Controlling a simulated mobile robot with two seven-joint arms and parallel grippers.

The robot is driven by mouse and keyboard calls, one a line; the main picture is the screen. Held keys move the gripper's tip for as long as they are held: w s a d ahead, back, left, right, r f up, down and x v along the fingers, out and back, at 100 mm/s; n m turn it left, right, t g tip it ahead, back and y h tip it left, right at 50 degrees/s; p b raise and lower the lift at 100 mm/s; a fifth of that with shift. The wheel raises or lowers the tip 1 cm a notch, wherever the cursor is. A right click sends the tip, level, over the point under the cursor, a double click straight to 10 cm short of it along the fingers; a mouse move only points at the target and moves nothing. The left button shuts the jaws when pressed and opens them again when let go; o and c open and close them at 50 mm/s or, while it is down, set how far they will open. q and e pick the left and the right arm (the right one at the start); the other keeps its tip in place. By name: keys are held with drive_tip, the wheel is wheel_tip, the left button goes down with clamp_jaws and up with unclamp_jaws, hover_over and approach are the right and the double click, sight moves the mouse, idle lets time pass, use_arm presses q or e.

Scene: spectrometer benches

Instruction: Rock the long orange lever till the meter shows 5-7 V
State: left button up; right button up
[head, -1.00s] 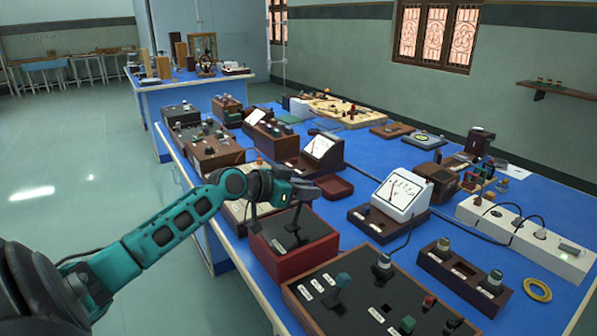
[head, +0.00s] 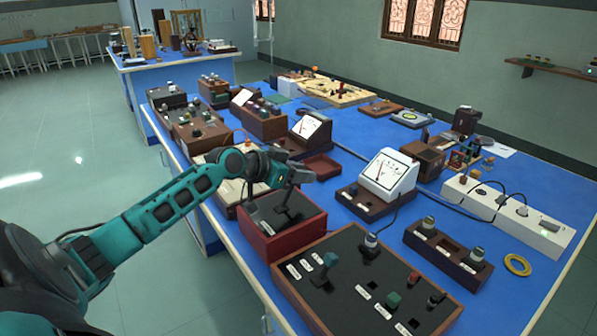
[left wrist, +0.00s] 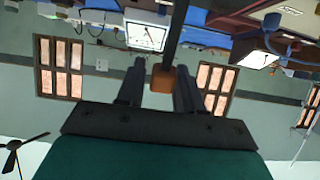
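In the head view my left gripper (head: 300,175) is over the red-sided box (head: 272,247) with a black top, and the lever shaft (head: 289,200) rises from that box to the fingers, which hide the knob. The white meter (head: 388,172) stands right of the box; its needle shows, but the scale is too small to read. My right gripper is out of view.
A dark switch panel (head: 345,258) with knobs lies just in front of the box. A smaller meter (head: 309,128) and a red tray (head: 321,167) are behind it. A wooden block with two terminals (head: 449,250) and a white socket strip (head: 510,215) are at right.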

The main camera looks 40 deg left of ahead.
use_arm(q)
drive_tip(key=shift+o, duration=1)
drive_tip(key=shift+s+a, duration=0.1)
drive_tip(key=v, duration=1.2)
drive_tip(key=shift+s+r, duration=0.25)
drive_tip(key=shift+s, duration=0.05)
idle(0.8)
